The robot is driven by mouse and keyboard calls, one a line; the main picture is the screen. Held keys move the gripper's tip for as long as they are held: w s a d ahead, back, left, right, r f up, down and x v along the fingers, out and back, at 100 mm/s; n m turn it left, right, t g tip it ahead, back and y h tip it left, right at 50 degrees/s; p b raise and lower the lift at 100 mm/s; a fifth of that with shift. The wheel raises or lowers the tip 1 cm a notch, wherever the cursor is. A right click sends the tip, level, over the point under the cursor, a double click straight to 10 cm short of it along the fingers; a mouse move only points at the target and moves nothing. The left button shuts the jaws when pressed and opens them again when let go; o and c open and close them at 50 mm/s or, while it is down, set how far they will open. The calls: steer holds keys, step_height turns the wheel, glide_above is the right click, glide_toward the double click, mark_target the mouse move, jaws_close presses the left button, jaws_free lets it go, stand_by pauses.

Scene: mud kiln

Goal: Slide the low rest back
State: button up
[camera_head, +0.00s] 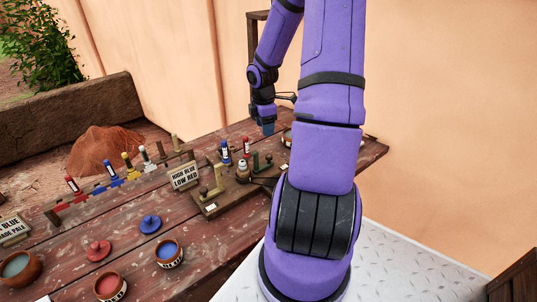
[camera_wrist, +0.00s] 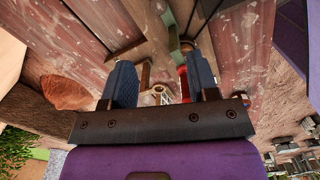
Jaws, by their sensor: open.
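A wooden board (camera_head: 236,193) on the table carries several upright posts and rests in tan and green. A tan post with a small knob (camera_head: 204,190) stands at its near left end, and a green upright piece (camera_head: 255,161) is nearer its far right. A blue stick (camera_head: 225,152) and a red stick (camera_head: 246,147) stand upright at the board. I cannot tell for sure which piece is the low rest. My gripper (camera_head: 266,127) is above the far right of the board, apart from it. In the wrist view my gripper (camera_wrist: 160,82) is open, with a red piece (camera_wrist: 183,82) beside one finger.
A rack (camera_head: 110,180) of coloured sticks is to the left. Pots (camera_head: 168,252) and loose lids (camera_head: 98,250) occupy the near left table. A plaster wall (camera_head: 440,130) rises behind.

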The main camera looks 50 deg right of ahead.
mark_target(269, 156)
steer(key=shift+n, duration=0.3)
steer(key=f, duration=0.4)
steer(key=d+f, duration=0.1)
steer(key=f, duration=0.8)
steer(key=shift+s+d, duration=0.15)
steer(key=shift+s, duration=0.15)
steer(key=shift+c, duration=0.4)
